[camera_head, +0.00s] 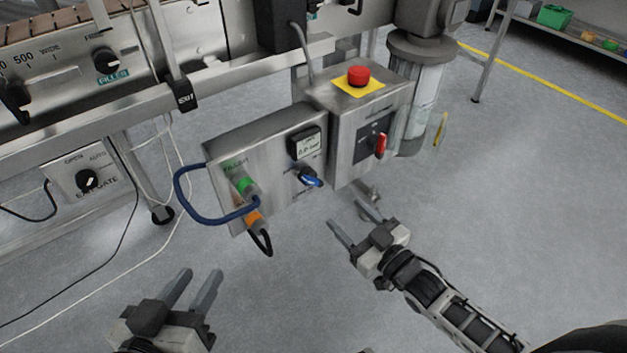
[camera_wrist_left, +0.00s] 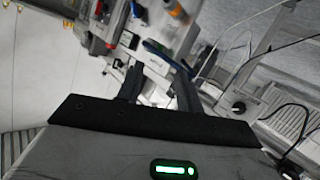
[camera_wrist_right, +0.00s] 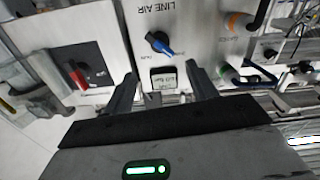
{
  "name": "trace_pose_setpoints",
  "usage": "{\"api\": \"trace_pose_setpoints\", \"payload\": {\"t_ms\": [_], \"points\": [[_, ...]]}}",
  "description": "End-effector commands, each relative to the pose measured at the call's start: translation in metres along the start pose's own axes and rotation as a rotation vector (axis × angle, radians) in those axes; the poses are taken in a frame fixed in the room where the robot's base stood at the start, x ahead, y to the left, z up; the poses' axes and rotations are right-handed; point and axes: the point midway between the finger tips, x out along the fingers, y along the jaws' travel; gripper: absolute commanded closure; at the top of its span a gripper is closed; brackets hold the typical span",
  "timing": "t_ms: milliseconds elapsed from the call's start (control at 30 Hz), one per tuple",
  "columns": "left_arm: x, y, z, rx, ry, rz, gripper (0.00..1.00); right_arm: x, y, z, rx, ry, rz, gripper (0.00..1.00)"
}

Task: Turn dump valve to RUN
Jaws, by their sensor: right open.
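The dump valve appears to be the blue-handled rotary knob (camera_head: 310,177) on the front of the grey LINE AIR box (camera_head: 285,165). Its handle points to the lower right in the head view. The knob also shows in the right wrist view (camera_wrist_right: 158,43), with small labels too blurred to read surely. My right gripper (camera_head: 348,213) is open and empty, below and to the right of the knob and apart from it. My left gripper (camera_head: 201,273) has its fingers apart and empty, low at the left, below the box.
A small display (camera_head: 307,145) sits above the knob. Green (camera_head: 243,186) and orange (camera_head: 253,217) hose fittings and a blue hose loop (camera_head: 181,196) are at its left. The adjoining box carries a red switch (camera_head: 380,145) and a red mushroom button (camera_head: 358,75). The floor in front is clear.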

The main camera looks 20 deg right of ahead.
Motion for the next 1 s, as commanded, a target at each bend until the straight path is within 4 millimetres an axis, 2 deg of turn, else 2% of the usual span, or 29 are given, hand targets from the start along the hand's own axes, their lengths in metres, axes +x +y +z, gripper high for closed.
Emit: {"api": "trace_pose_setpoints", "payload": {"t_ms": [33, 300, 500, 700, 1000], "points": [[0.002, 0.000, 0.002, -0.011, 0.011, 0.006, 0.64, 0.014, 0.000, 0.002, -0.001, 0.005, 0.000, 0.43], [0.005, 0.005, -0.002, -0.079, 0.062, 0.044, 0.64, 0.072, 0.000, 0.002, -0.001, 0.004, 0.000, 0.43], [0.006, 0.008, -0.005, -0.127, 0.090, 0.071, 0.64, 0.105, 0.000, 0.002, 0.000, 0.001, 0.000, 0.43], [0.006, 0.010, -0.007, -0.151, 0.101, 0.084, 0.64, 0.119, 0.000, 0.001, 0.000, 0.000, -0.001, 0.43], [0.006, 0.011, -0.011, -0.158, 0.113, 0.086, 0.64, 0.120, 0.000, 0.000, 0.000, -0.001, 0.000, 0.43]]}}
